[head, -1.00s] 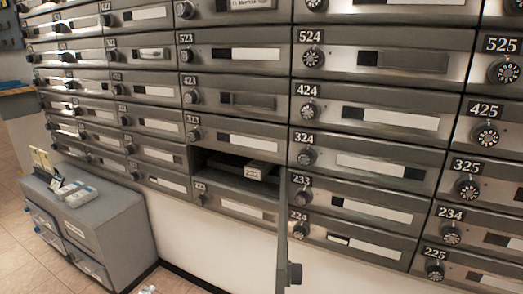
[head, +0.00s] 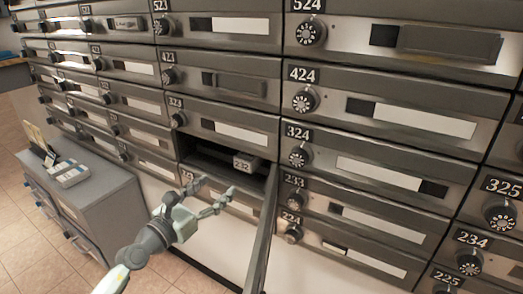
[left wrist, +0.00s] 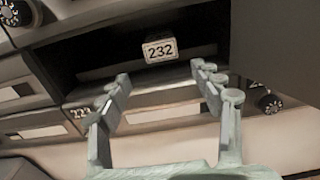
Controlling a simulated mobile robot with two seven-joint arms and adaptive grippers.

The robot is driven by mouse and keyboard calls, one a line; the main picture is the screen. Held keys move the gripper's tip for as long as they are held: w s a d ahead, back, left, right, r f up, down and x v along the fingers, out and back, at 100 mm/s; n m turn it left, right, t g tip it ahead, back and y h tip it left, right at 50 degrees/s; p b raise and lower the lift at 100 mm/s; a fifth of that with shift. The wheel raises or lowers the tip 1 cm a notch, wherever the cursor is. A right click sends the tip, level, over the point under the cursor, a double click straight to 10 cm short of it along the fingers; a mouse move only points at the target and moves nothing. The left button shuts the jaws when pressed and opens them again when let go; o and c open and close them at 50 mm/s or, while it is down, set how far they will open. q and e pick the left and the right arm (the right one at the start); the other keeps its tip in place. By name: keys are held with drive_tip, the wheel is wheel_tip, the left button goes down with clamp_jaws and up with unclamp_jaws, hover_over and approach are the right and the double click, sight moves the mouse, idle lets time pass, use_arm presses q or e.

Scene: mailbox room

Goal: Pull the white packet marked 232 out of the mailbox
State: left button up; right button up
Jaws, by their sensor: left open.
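The white packet marked 232 (head: 245,162) lies inside an open mailbox compartment (head: 205,160), its labelled end facing out. In the left wrist view the packet's end (left wrist: 160,50) shows above and beyond my fingers, roughly midway between them. My left gripper (head: 212,196) is open and empty, in front of and a little below the compartment opening. In the left wrist view its two fingertips (left wrist: 162,77) are spread wide, apart from the packet. The rest of the packet is hidden in the dark compartment. My right gripper is not in view.
The compartment's open door (head: 262,240) sticks out to the right of the opening, close to my left gripper. Shut mailboxes with dials surround it. A grey cabinet (head: 105,195) stands at the lower left with small items on top.

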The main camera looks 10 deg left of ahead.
sight(242, 164)
use_arm(q)
drive_tip(key=x, duration=1)
drive_tip(key=shift+w+d+r+b, duration=0.1)
drive_tip(key=shift+w+d+b, duration=0.05)
drive_tip(key=shift+w+b, duration=0.15)
drive_tip(key=shift+x, duration=0.85)
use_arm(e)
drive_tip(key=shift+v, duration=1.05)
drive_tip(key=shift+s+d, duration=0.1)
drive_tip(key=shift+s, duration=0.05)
use_arm(q)
drive_tip(key=shift+c, duration=0.5)
drive_tip(key=c, duration=0.9)
drive_tip(key=shift+o, duration=0.2)
